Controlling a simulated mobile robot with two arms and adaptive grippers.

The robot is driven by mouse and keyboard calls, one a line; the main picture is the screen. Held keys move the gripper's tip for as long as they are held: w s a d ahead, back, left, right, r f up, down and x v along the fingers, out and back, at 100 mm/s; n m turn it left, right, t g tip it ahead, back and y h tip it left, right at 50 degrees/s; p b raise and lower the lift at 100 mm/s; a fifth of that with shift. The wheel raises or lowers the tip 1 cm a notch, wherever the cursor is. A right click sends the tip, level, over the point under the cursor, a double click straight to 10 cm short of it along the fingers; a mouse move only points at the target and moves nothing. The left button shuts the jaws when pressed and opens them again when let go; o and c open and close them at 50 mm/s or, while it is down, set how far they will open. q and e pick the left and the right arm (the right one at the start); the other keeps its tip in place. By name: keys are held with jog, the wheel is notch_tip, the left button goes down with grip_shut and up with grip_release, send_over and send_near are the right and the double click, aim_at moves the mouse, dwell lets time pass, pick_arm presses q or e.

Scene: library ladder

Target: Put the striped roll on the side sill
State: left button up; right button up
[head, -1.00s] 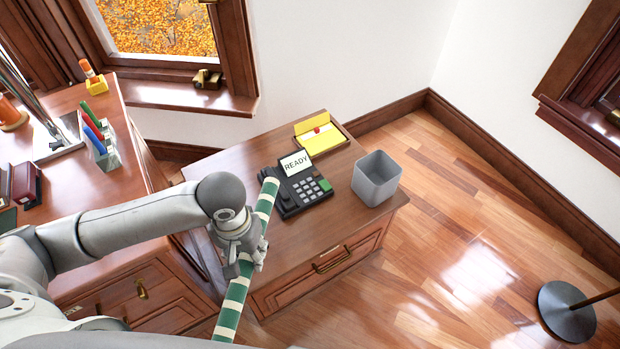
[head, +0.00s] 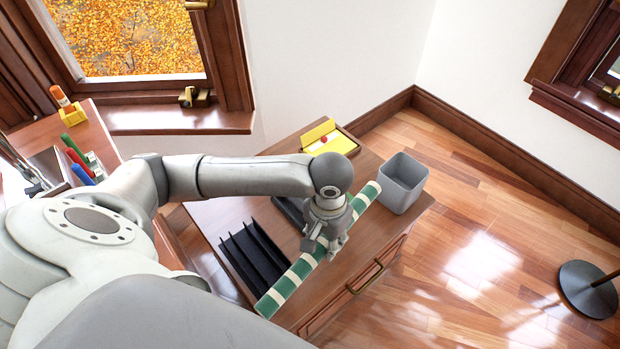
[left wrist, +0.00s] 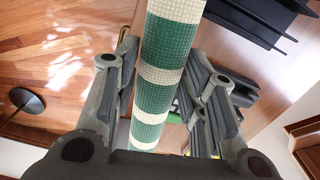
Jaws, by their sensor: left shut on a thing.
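The striped roll (head: 284,286), green and cream, is a long tube held slantwise over the low wooden cabinet. My left gripper (head: 328,246) is shut on it near its middle. In the left wrist view the roll (left wrist: 168,65) runs lengthwise between the two fingers. One wooden sill (head: 180,119) lies under the window at the back left, with clear room on its top. Another wooden sill (head: 585,115) juts from the right wall. The roll is apart from both sills. My right gripper is not in view.
On the cabinet (head: 208,215) are a black slotted rack (head: 255,258), a grey bin (head: 403,183), a yellow note box (head: 328,138) and a dark device mostly behind my arm. A desk with pens (head: 78,160) is at left. A dark round base (head: 588,288) stands on the floor.

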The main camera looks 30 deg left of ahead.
pick_arm(q)
jog(key=w+d+f+m+b, duration=0.1)
jog(key=w+f+m+b, duration=0.1)
jog(key=w+f+b, duration=0.55)
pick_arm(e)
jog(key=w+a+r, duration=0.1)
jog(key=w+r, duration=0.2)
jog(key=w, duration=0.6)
pick_arm(q)
jog(key=b, duration=0.3)
send_over(339, 257)
notch_tip(339, 257, down, 5)
jog(key=shift+r, duration=0.1)
jog(key=shift+s+f+b, duration=0.1)
jog(key=shift+f+b, duration=0.45)
jog(key=shift+f, duration=1.9)
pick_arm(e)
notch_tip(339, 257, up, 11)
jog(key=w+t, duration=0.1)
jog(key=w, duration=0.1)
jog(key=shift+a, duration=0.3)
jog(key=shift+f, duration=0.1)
pick_arm(q)
jog(key=shift+f, duration=0.1)
jog(key=o, duration=1.3)
jog(key=shift+c, duration=0.2)
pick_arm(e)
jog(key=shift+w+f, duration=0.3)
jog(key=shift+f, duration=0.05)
